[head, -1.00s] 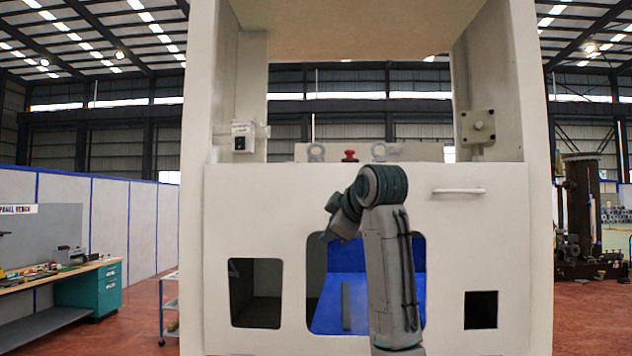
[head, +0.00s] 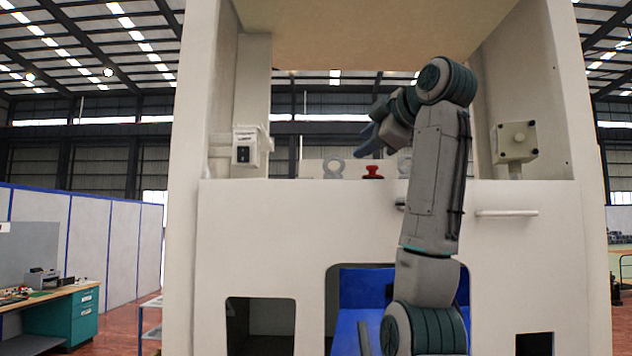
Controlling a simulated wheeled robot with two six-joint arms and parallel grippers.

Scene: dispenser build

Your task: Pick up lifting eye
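A grey lifting eye (head: 334,168) stands upright on the ledge behind the top edge of the white machine front, left of a red knob (head: 373,172). Another ring-shaped eye (head: 406,165) is mostly hidden behind my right arm. My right gripper (head: 363,143) is raised above the ledge, pointing left. Its two blue-grey fingertips look apart, with nothing seen between them. In the picture it is above the red knob and up and right of the left eye. How far it is in depth from the eye is unclear. My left gripper is out of view.
The white machine (head: 260,225) fills the middle, with side walls and a roof panel around the ledge. A switch box (head: 247,148) is at left and a button box (head: 514,142) at right. A handle (head: 507,213) sticks out of the front. A workbench (head: 50,310) stands far left.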

